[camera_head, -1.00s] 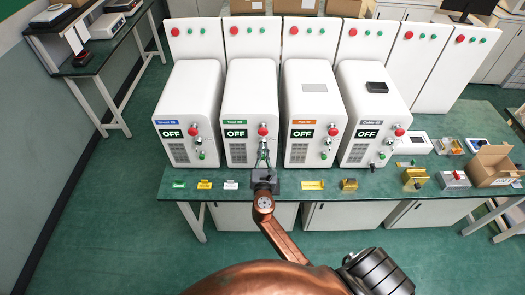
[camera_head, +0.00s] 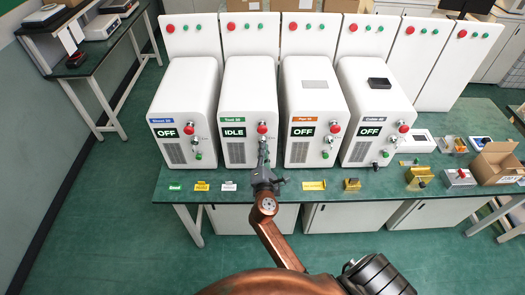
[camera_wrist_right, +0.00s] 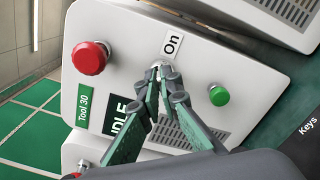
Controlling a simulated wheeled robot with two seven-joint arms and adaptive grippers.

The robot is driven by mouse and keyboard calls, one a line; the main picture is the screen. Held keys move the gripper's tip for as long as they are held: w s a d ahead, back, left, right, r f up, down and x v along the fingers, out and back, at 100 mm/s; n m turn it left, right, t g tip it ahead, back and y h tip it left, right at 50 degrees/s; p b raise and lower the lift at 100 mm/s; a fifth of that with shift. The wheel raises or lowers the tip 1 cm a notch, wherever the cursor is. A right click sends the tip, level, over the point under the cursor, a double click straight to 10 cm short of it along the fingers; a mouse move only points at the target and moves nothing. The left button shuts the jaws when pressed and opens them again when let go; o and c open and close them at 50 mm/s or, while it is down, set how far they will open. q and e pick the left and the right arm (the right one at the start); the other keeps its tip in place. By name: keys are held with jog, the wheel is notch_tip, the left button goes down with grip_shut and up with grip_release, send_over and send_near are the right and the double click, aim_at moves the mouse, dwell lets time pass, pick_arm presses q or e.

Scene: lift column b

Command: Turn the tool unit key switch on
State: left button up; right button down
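The tool unit (camera_head: 250,95) is a white cabinet with a green label, second from the left in the head view. Its display (camera_head: 235,132) reads IDLE. In the right wrist view the tool unit's front (camera_wrist_right: 235,65) shows tilted, with a red button (camera_wrist_right: 90,57), a green button (camera_wrist_right: 219,95) and an "On" tag (camera_wrist_right: 172,44). The silver key switch (camera_wrist_right: 158,64) is just below that tag, partly hidden by my fingertips. My right gripper (camera_wrist_right: 165,78) has its fingers brought together at the key switch, seemingly closed on its key. My left gripper is not in view.
Small tags and blocks lie along the bench's front edge. An open cardboard box (camera_head: 497,165) sits at the right.

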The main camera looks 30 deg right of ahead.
jog(key=shift+m, duration=0.6)
jog(key=c, duration=2.2)
grip_release()
jog(key=shift+o, duration=0.2)
jog(key=shift+s, duration=0.15)
jog(key=v, duration=0.7)
jog(key=shift+a, duration=0.15)
